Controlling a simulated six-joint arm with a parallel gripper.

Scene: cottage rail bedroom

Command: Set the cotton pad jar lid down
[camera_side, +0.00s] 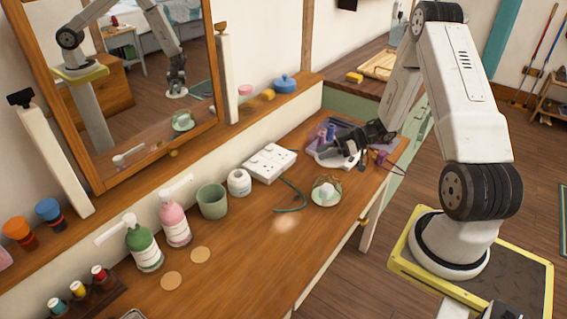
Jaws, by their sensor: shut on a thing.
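My gripper (352,154) is low over the right end of the wooden dresser top, its jaws shut on a pale, flat thing that looks like the lid (328,158). The gripper partly covers the lid, and I cannot tell whether the lid touches the surface below. A small round glass jar (325,191), with pale green and tan showing, stands on the dresser nearer the front edge, apart from my gripper. I cannot tell for certain that it is the cotton pad jar.
A purple tray with small items (327,132) is close behind my gripper. A white socket block (270,162) with a green cord, a white jar (239,182), a green cup (212,201) and pump bottles (174,222) stand to the left. Bare wood lies in front.

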